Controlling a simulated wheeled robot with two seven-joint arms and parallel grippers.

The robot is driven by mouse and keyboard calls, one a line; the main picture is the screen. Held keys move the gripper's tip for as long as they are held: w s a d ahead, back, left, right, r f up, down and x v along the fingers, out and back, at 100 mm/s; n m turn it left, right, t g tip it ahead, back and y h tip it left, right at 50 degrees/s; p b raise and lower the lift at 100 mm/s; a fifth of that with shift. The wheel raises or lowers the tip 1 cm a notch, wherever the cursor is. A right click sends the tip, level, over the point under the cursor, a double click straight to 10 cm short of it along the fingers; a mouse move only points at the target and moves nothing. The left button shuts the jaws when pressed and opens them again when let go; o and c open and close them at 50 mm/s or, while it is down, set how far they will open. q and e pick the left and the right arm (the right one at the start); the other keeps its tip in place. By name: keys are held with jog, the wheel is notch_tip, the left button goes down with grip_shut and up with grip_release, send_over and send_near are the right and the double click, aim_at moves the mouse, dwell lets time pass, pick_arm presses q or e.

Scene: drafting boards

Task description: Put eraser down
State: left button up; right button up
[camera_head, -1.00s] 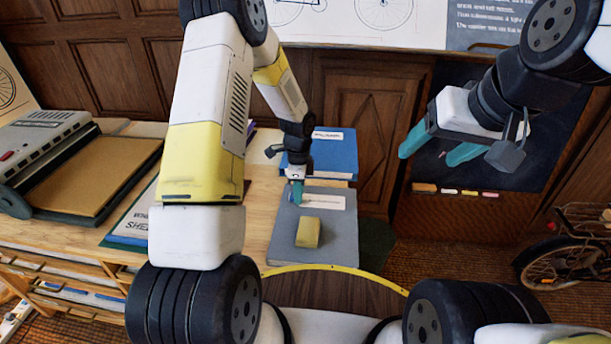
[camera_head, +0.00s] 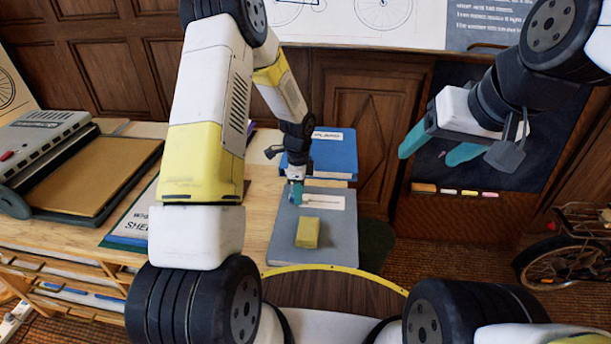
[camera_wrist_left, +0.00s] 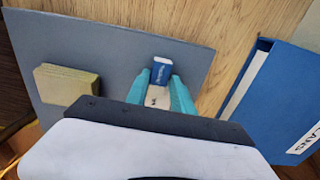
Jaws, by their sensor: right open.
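A small eraser (camera_wrist_left: 161,75) with a blue sleeve and a white body sits between the teal fingertips of my left gripper (camera_wrist_left: 160,88) in the left wrist view. The fingers look shut on its sides. In the head view my left gripper (camera_head: 296,192) points down over the upper left of a grey folder (camera_head: 340,250); the eraser is too small to make out there. The folder shows close below the eraser in the wrist view; I cannot tell whether they touch. My right gripper (camera_head: 432,150) is open and empty, up at the right.
A yellow block (camera_head: 307,232) lies on the folder, also in the wrist view (camera_wrist_left: 66,85). A blue binder (camera_head: 330,155) lies behind the folder. A grey machine with a brown board (camera_head: 90,175) is at the left. A chalk ledge (camera_head: 470,193) is at the right.

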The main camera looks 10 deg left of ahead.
pick_arm(q)
jog(key=s+a+r+n+t, duration=0.1)
jog(key=s+r+n, duration=0.1)
jog(key=r, duration=0.9)
jog(key=s+a+r+n+t, duration=0.1)
jog(key=s+r+n, duration=0.15)
jog(key=r, duration=0.85)
jog(key=s+r+n+t+h, duration=0.1)
jog(key=s+r+n+t, duration=0.1)
jog(key=s+r+n, duration=0.4)
jog(key=s+r+n+t+h, duration=0.1)
jog(key=s+r+n, duration=0.6)
jog(key=s, duration=0.7)
jog(key=shift+s+a+t, duration=0.25)
jog(key=shift+s+t, duration=0.15)
jog(key=shift+t, duration=0.2)
